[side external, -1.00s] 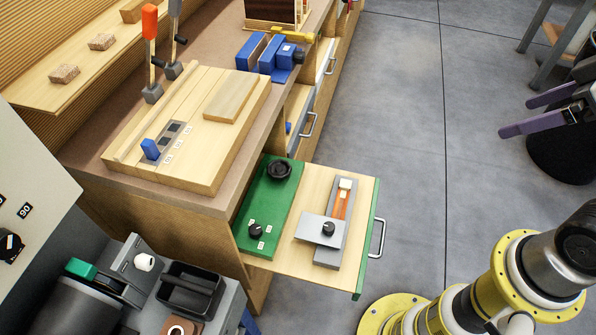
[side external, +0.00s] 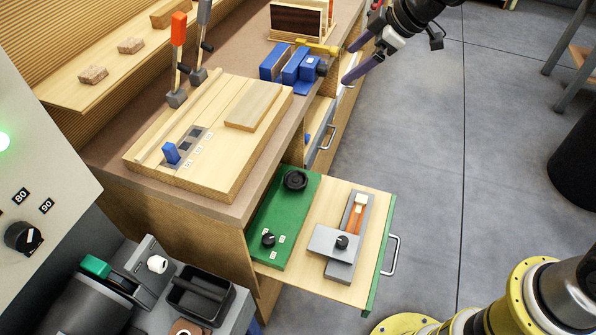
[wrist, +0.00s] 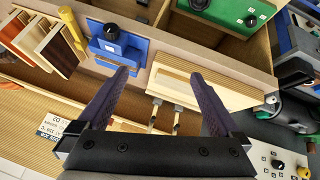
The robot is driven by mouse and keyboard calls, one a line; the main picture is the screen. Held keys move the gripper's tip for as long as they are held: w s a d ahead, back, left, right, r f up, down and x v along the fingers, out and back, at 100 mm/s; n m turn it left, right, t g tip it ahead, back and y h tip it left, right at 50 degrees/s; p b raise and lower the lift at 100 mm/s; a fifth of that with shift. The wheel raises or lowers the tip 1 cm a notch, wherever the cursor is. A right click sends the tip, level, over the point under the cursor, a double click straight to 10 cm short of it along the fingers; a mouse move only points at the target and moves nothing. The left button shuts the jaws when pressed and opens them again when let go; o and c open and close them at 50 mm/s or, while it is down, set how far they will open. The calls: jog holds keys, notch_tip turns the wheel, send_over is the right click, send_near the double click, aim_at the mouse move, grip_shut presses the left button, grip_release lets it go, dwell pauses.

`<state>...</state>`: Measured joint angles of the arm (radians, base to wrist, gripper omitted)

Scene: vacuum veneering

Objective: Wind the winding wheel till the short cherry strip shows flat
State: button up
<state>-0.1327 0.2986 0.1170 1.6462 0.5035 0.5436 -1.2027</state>
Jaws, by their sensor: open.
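A black round wheel (side external: 296,180), which looks like the winding wheel, sits at the back of the green panel (side external: 272,235) in the pulled-out drawer. Beside it a grey holder (side external: 341,264) carries an orange-red strip (side external: 356,218) with a pale end block; I cannot tell whether this is the short cherry strip. A grey plate with a black knob (side external: 341,242) lies across the holder. My gripper (side external: 349,63) is open and empty near the blue vise, well away from the wheel. Its purple fingers are spread in the wrist view (wrist: 160,82).
The open drawer (side external: 315,282) juts out from the bench. A pale wooden board (side external: 215,165) and two levers stand on the bench top. The blue vise (side external: 292,65) is beside my gripper. A control panel (side external: 25,180) stands at left.

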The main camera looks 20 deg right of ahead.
jog(key=w+a+f+g, duration=0.1)
jog(key=w+a+f, duration=0.1)
jog(key=f, duration=0.5)
jog(key=w+a+f+g, duration=0.1)
jog(key=w+a+f, duration=0.1)
jog(key=f, duration=0.5)
jog(key=g, duration=0.2)
send_near(296, 179)
jog(key=x, duration=0.8)
jog(key=shift+w+a+f, duration=0.1)
jog(key=shift+a+f, duration=0.05)
jog(key=shift+f, duration=0.05)
jog(key=c, duration=1.1)
jog(key=shift+o, duration=0.2)
jog(key=shift+t, duration=0.3)
